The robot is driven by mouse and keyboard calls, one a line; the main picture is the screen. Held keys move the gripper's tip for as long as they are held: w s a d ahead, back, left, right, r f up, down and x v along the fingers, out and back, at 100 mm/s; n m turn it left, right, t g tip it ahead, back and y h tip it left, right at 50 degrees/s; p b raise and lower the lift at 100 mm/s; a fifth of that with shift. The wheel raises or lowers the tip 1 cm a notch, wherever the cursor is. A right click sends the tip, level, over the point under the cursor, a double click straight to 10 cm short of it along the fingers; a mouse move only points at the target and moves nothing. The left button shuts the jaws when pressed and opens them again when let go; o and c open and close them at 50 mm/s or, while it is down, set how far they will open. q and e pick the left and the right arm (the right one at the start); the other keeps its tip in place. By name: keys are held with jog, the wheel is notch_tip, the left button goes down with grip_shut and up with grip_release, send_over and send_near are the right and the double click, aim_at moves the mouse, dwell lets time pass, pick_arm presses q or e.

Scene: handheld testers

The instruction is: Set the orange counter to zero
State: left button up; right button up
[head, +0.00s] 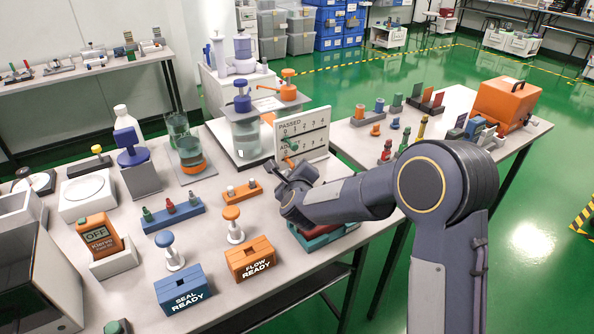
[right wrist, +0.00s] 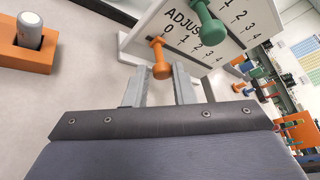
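The white counter board (head: 316,127) stands upright on the bench in the head view, with rows lettered PASSED and ADJUST and numbered 0 to 4. In the right wrist view the board (right wrist: 150,30) fills the top. The orange counter (right wrist: 160,58) is a peg sticking out from it close to the 0 of the ADJUST row. A green peg (right wrist: 208,25) sticks out farther right. My right gripper (right wrist: 160,72) is open, its fingertips on either side of the orange counter's end with gaps showing. In the head view my right gripper (head: 293,172) is in front of the board. My left gripper is not in view.
A jar with a blue top (head: 244,130) stands left of the board. An orange holder (head: 241,190) with small pegs lies left of my right gripper. FLOW READY (head: 251,258) and SEAL READY (head: 184,289) boxes are nearer the front. A second table with an orange case (head: 506,98) is at right.

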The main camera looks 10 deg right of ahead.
jog(key=o, duration=0.3)
jog(key=shift+a, duration=0.1)
jog(key=shift+o, duration=0.2)
jog(key=shift+s, duration=0.1)
jog(key=v, duration=0.7)
jog(key=shift+s+r, duration=0.1)
jog(key=shift+s, duration=0.25)
jog(key=shift+r, duration=0.1)
